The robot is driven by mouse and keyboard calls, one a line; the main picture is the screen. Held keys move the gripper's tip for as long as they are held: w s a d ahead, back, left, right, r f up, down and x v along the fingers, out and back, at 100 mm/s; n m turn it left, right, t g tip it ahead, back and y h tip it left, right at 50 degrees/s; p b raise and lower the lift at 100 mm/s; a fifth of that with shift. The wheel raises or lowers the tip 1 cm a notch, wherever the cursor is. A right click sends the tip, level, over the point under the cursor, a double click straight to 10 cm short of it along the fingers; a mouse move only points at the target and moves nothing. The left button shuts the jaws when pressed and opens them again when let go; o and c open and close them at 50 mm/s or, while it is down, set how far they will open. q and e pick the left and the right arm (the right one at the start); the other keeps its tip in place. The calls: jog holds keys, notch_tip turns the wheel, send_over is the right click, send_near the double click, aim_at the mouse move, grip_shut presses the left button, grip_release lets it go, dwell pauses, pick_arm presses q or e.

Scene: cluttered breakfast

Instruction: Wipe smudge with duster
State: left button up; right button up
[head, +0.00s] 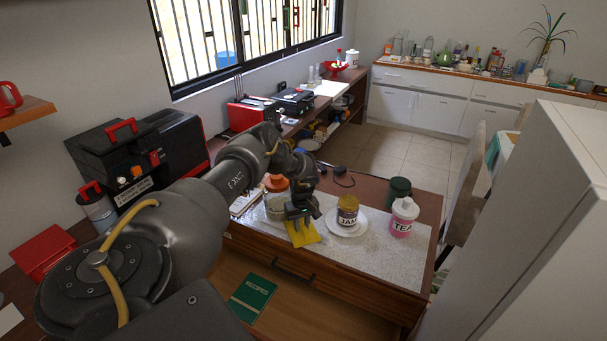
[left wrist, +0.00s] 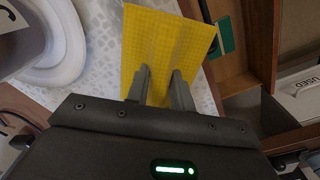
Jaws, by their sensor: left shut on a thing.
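The yellow duster (head: 303,235) is a flat, square cloth at the front edge of the speckled worktop. It also shows in the left wrist view (left wrist: 150,40), sticking out beyond the fingers. My left gripper (head: 300,216) is shut on the duster, with its two fingers (left wrist: 158,82) pressed over the cloth's near part. The fingers hide part of the duster. I cannot make out a smudge on the worktop (head: 375,255); it may be hidden by the arm or cloth, or too faint. My right gripper is not in view.
A jam jar (head: 347,208) stands on a white plate (head: 347,230) just right of the gripper. A pink tea jar (head: 402,222) and a dark green canister (head: 399,188) stand further right. A green recipes book (head: 252,292) lies below the worktop's front. The worktop's front right is clear.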

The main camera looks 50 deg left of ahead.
aim_at(312, 234)
pick_arm(q)
jog(key=shift+a+f, duration=0.1)
dwell(0.3)
jog(key=shift+d+p, duration=0.3)
jog(key=shift+d, duration=0.25)
jog(key=shift+w+d+p, duration=0.2)
jog(key=shift+w+d, duration=0.1)
jog(key=shift+d, duration=0.35)
jog(key=shift+w+d+p, duration=0.2)
jog(key=shift+w+d, duration=0.1)
jog(key=shift+d, duration=0.35)
jog(key=shift+d, duration=0.1)
